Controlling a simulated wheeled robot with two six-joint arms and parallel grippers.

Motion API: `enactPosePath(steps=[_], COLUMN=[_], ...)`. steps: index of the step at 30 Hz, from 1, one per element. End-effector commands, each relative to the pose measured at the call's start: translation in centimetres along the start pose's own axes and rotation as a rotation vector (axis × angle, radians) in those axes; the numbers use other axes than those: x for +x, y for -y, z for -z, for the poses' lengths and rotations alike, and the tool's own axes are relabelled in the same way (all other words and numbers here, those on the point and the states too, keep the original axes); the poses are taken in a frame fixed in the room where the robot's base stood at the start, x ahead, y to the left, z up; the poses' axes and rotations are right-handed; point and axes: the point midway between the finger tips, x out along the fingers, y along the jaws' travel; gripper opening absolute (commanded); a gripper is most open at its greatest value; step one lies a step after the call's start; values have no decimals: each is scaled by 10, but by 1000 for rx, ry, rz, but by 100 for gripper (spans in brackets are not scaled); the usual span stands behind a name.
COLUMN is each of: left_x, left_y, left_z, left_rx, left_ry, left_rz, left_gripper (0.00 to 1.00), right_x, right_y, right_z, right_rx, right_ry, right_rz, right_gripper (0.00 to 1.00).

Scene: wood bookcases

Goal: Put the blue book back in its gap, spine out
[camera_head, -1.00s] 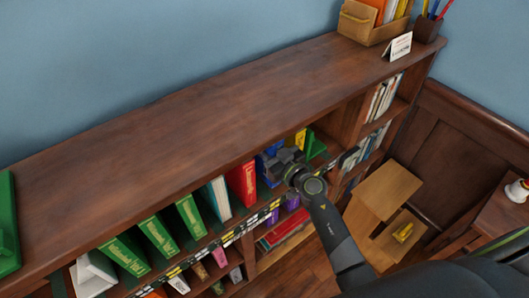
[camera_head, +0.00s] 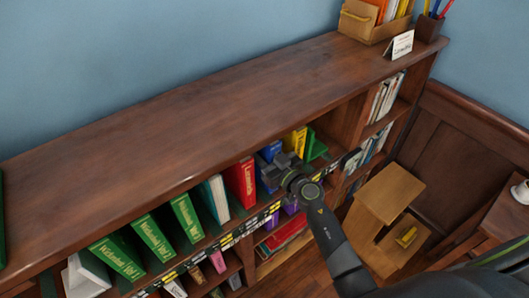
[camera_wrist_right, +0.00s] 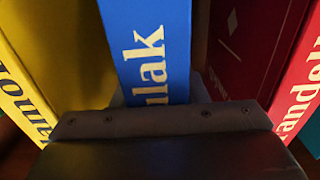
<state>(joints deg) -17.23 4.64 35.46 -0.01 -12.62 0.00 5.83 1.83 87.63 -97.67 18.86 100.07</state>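The blue book (camera_wrist_right: 152,45) stands in the middle of the right wrist view, with yellow spine letters ending in "ulak". It is between a yellow book (camera_wrist_right: 55,45) on the left and a red book (camera_wrist_right: 262,50) on the right. My right gripper (camera_head: 278,168) is at the front of the shelf row in the head view, in front of blue spines (camera_head: 271,150). In the wrist view its dark body covers the lower end of the blue spine. Its fingertips are hidden, so its grip on the book is unclear. My left gripper is not in view.
A red book (camera_head: 240,183) and several green books (camera_head: 153,240) stand left of my right gripper. The bookcase top (camera_head: 190,130) is mostly bare, with a wooden box (camera_head: 366,27) at the far right. A wooden step stool (camera_head: 390,192) stands right of my forearm.

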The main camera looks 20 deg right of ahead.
Motion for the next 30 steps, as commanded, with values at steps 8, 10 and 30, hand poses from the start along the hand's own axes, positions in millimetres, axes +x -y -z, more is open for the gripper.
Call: enactPosePath(steps=[8, 10, 30], left_x=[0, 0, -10], left_y=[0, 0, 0], left_z=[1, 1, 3], left_rx=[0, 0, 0], left_ry=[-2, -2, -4], left_rz=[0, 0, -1], left_gripper=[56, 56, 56], right_x=[0, 0, -97], right_y=[0, 0, 0], right_z=[0, 0, 2], right_rx=[1, 1, 1], right_ry=[0, 0, 2], right_rz=[0, 0, -1], right_gripper=[56, 56, 56])
